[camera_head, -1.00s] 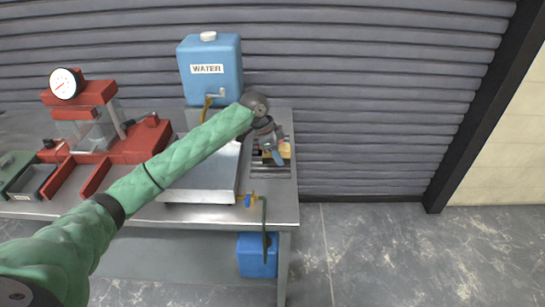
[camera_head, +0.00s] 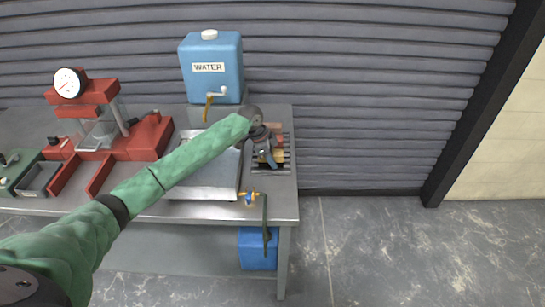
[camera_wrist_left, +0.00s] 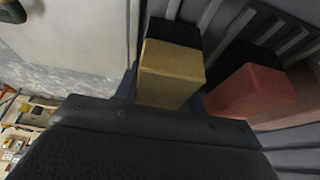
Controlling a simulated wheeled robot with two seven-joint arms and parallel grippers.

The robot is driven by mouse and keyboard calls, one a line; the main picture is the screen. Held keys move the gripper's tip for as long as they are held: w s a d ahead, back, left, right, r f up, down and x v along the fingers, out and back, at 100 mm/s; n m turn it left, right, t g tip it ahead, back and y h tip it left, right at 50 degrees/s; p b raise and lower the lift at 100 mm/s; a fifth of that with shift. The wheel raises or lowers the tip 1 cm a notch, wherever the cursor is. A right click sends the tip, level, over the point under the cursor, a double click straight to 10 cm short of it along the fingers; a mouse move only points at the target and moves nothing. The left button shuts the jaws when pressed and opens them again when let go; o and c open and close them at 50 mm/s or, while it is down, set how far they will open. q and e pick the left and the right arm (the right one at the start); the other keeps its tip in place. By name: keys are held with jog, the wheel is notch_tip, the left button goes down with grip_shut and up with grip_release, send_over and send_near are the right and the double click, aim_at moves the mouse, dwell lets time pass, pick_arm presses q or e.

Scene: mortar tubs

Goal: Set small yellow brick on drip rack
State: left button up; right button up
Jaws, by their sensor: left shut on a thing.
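My left gripper (camera_head: 268,157) is shut on the small yellow brick (camera_head: 279,156) and is over the drip rack (camera_head: 284,169) at the table's right end. In the left wrist view, the yellow brick (camera_wrist_left: 172,75) sits just beyond the dark gripper body, with a black patch at its far end. The rack's slats (camera_wrist_left: 232,28) lie close behind it; I cannot tell whether the brick touches them. A red brick (camera_wrist_left: 250,92) is on the rack to the right of the yellow one, apart from it. My right gripper is not in view.
A flat metal plate (camera_head: 212,180) is left of the rack. The blue water tank (camera_head: 211,66) stands behind it. A red press (camera_head: 130,140) with a gauge and grey tubs (camera_head: 38,177) fill the left. A small yellow-and-blue valve (camera_head: 250,198) is at the front edge.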

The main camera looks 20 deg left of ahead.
pick_arm(q)
jog(key=o, duration=1.3)
jog(key=shift+f, duration=0.1)
jog(key=shift+c, duration=0.2)
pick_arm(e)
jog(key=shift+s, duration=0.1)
pick_arm(q)
jog(key=shift+a+r, duration=0.1)
jog(key=shift+r, duration=0.2)
jog(key=shift+b+v, duration=0.6)
jog(key=shift+v, duration=0.5)
jog(key=b+v, duration=0.2)
jog(key=v, duration=0.5)
jog(key=shift+a+r, duration=0.15)
jog(key=shift+r, duration=0.1)
jog(key=shift+v, duration=0.95)
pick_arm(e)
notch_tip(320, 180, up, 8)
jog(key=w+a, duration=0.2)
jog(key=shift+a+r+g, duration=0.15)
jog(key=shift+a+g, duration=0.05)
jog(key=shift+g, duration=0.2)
